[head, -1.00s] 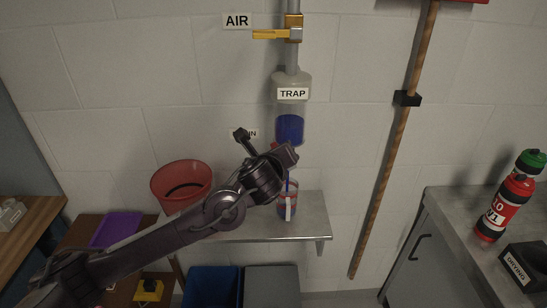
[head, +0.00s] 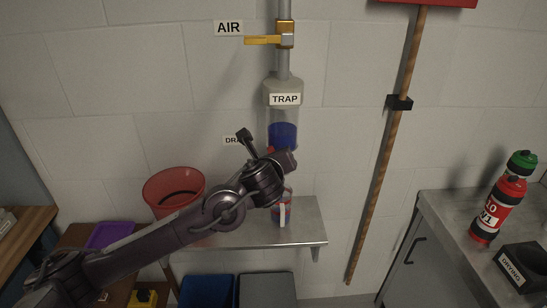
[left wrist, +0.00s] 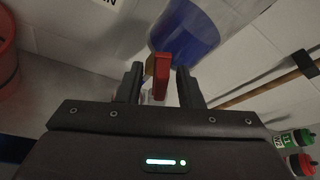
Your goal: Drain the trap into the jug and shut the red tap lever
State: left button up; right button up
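The trap (head: 283,125) is a clear vessel with blue liquid, on the wall pipe; its blue part also shows in the left wrist view (left wrist: 186,30). The red tap lever (left wrist: 162,75) stands between the two fingers of my left gripper (left wrist: 159,84), which look open, one on each side of it. In the head view my left gripper (head: 285,160) is just below the trap and hides the tap. The jug (head: 284,214) stands on the shelf under the trap, its upper part behind my arm; its contents are hard to make out. My right gripper is not in view.
The yellow air valve lever (head: 262,41) sits above the trap. A red bucket (head: 165,188) is left on the metal shelf (head: 305,232). A wooden pole (head: 380,170) hangs at right. Bottles (head: 497,208) and a dark drying box (head: 522,265) stand on the right counter.

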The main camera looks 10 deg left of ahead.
pick_arm(q)
jog(key=shift+s+r, duration=0.1)
jog(key=shift+s, duration=0.15)
jog(key=b+v, duration=0.2)
jog(key=v, duration=0.5)
